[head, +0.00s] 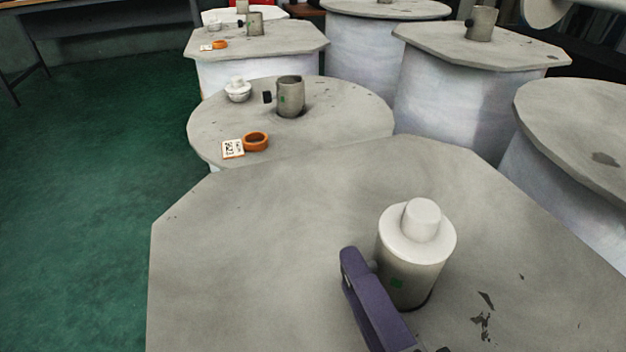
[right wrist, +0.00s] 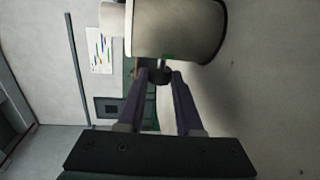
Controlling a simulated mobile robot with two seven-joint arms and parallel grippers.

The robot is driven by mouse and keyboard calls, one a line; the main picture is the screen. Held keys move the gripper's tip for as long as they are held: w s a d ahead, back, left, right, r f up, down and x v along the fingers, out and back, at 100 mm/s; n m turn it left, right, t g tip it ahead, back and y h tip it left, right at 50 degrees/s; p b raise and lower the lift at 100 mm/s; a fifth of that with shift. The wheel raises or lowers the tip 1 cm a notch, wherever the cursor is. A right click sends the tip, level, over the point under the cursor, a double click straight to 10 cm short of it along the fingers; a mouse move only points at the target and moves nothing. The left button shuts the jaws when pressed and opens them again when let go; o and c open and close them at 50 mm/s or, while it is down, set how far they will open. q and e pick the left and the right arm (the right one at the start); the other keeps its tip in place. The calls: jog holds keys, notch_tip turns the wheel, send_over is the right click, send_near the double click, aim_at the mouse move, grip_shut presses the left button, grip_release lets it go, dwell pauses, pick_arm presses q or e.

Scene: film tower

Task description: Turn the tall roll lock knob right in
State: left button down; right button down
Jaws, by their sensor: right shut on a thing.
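The tall roll nearest me has a grey octagonal top (head: 250,240) with a grey core (head: 405,275) standing up from it. A white stepped cap (head: 415,235) sits on the core. My right gripper (head: 358,262) has purple fingers at the left side of this core. In the right wrist view the gripper (right wrist: 159,82) is shut on the small dark lock knob (right wrist: 158,75), beside the core (right wrist: 180,30) and its green mark. In the head view a finger mostly hides the knob. My left gripper is not in view.
Behind stands a round-topped roll (head: 335,130) with its own core (head: 290,97), a black knob (head: 267,97), a white cap (head: 238,90), an orange ring (head: 256,141) and a printed tag (head: 232,149). Several more rolls stand behind and right. Green floor (head: 90,180) is clear at left.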

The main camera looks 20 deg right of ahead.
jog(key=c, duration=0.6)
grip_release()
jog(key=s, duration=0.3)
jog(key=s+r, duration=0.1)
jog(key=s, duration=0.6)
jog(key=shift+d+r+p, duration=0.15)
jog(key=shift+d+p, duration=0.05)
jog(key=shift+p, duration=0.2)
jog(key=shift+w, duration=0.1)
